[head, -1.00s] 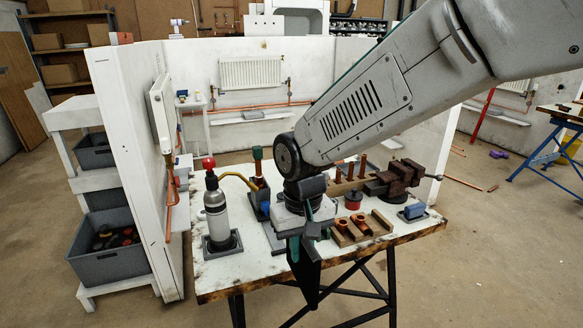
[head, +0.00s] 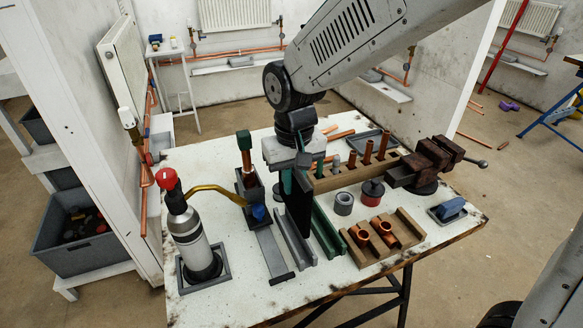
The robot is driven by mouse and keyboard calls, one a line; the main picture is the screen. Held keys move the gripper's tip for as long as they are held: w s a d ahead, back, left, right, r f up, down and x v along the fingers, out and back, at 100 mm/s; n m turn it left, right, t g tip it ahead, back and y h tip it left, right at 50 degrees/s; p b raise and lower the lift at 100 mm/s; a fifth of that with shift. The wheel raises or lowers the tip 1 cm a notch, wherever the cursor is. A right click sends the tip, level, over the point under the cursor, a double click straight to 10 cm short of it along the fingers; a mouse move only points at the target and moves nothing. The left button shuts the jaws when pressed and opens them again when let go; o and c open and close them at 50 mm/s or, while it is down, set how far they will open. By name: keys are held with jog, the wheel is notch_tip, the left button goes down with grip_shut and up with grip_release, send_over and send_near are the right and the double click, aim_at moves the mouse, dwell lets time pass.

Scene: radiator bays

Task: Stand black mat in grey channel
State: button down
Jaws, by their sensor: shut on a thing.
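My gripper (head: 294,172) is shut on the black mat (head: 299,212) above the middle of the bench. The mat hangs upright and edge-on, its lower edge down. The grey channel (head: 304,254) lies on the bench, its near end clear and its far part hidden by the mat. The mat's lower edge overlaps the channel in the picture; I cannot tell whether it sits inside or just above. A green channel (head: 329,238) lies right beside it.
A torch bottle (head: 190,238) stands left in a tray. A flat grey strip (head: 271,255) lies left of the channel. A wooden rack (head: 352,175), copper fittings in a holder (head: 391,243) and a vice (head: 432,160) stand right. The bench's front edge is mostly clear.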

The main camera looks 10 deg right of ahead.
aim_at(294, 203)
jog(key=shift+f, duration=2.3)
jog(key=shift+f, duration=0.1)
jog(key=shift+s+f, duration=0.1)
jog(key=shift+f, duration=0.15)
jog(key=shift+f, duration=0.1)
jog(key=shift+f, duration=0.45)
jog(key=shift+f, duration=0.1)
jog(key=shift+f, duration=1.3)
